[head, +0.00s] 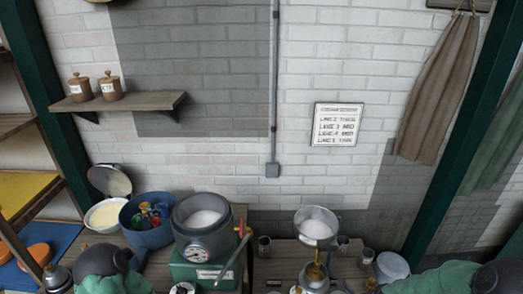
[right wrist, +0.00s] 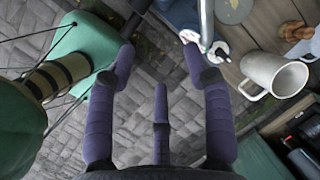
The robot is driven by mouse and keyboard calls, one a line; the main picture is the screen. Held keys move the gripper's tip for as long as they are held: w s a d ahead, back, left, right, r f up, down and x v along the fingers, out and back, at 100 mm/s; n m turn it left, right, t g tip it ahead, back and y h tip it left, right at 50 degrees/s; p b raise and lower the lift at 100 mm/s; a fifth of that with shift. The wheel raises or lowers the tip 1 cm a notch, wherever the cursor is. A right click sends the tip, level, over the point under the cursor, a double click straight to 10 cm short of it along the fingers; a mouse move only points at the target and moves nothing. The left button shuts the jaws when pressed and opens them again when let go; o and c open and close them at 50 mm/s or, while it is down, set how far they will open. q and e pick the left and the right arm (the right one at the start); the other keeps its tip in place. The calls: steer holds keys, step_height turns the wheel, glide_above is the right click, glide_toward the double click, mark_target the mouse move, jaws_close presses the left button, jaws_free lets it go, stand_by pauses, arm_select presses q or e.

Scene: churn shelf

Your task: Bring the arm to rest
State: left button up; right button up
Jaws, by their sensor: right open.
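My right gripper (right wrist: 158,55) shows in the right wrist view with its purple padded fingers spread apart. Nothing is between the fingers, and grey paving stones show below them. A wooden bench top lies to the right of the fingers, with a gap between. In the head view, parts of my arms show at the lower left and lower right edges. Both gripper tips are out of the head view. My left gripper does not show in either view.
A white mug (right wrist: 274,75) stands near the bench edge in the right wrist view. In the head view, a grey pot with a dial (head: 199,236), a blue bucket (head: 153,237) and a white-filled funnel (head: 317,227) crowd the bench. A wall shelf (head: 120,101) holds two jars.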

steer(key=s+a+f+n+g, duration=0.1)
steer(key=s+a+f+n, duration=0.5)
steer(key=a+n, duration=0.4)
steer(key=s+a+f+n+g+y+b, duration=0.1)
steer(key=s+a+f+n, duration=0.6)
steer(key=s+a+n, duration=0.1)
steer(key=shift+s+a+f+n+g, duration=0.2)
steer(key=shift+s+a+n+g, duration=0.2)
steer(key=shift+a+n, duration=0.5)
steer(key=shift+d, duration=0.2)
